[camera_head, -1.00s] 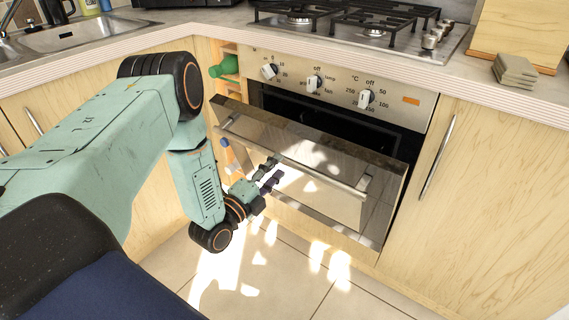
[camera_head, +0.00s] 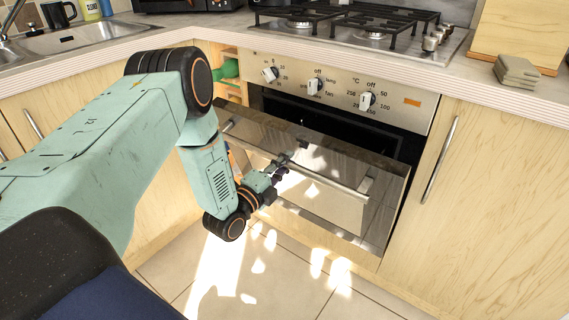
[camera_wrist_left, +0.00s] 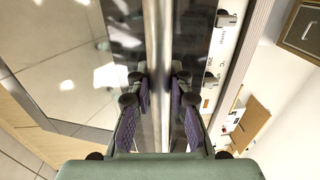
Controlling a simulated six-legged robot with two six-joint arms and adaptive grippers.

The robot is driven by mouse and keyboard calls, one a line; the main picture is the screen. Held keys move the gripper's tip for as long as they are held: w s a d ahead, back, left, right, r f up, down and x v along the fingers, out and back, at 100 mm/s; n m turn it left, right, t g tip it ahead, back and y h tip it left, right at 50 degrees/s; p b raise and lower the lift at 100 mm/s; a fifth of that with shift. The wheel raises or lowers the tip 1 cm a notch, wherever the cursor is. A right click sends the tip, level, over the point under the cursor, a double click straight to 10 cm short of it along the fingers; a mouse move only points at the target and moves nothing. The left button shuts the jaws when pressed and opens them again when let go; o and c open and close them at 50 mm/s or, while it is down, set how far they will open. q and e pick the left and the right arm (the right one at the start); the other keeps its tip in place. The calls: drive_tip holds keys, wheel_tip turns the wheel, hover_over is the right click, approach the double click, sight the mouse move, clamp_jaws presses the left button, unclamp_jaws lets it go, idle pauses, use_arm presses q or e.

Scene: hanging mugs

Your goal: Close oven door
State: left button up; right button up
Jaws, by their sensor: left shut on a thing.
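The oven door (camera_head: 312,208) hangs partly open, tilted out from the oven below its control panel. A dark gap shows above its top edge. A metal bar handle (camera_head: 334,186) runs across the door's front. My left gripper (camera_head: 281,167) is at the left part of this handle, shut on it. In the left wrist view the handle (camera_wrist_left: 157,30) runs between the two purple-padded fingers of the gripper (camera_wrist_left: 159,88). The finger pads partly hide the handle there. My right gripper is not in view.
The control panel (camera_head: 338,88) with several knobs is above the door. A gas hob (camera_head: 375,30) sits on the counter. Cabinet doors flank the oven. A green bottle (camera_head: 228,69) lies in the narrow rack left of it. The tiled floor (camera_head: 285,275) is clear.

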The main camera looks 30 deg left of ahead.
sight(295, 145)
use_arm(q)
clamp_jaws()
drive_tip(key=shift+w+r, duration=0.2)
drive_tip(key=shift+w, duration=0.05)
drive_tip(key=shift+g, duration=0.9)
drive_tip(key=w+r+p, duration=0.1)
drive_tip(key=w, duration=0.1)
drive_tip(key=w+p, duration=0.1)
drive_tip(key=w, duration=0.1)
drive_tip(key=w+r+p, duration=0.1)
drive_tip(key=w+p, duration=0.1)
drive_tip(key=shift+w+d+r, duration=0.3)
drive_tip(key=w, duration=0.3)
drive_tip(key=w+b, duration=0.1)
drive_tip(key=w, duration=0.1)
drive_tip(key=shift+w+d+r, duration=0.1)
drive_tip(key=shift+d+r, duration=0.05)
drive_tip(key=shift+r, duration=0.25)
drive_tip(key=shift+o, duration=2.1)
unclamp_jaws()
drive_tip(key=shift+s+r, duration=0.1)
drive_tip(key=shift+s, duration=0.1)
drive_tip(key=shift+o, duration=1.2)
drive_tip(key=shift+f, duration=0.2)
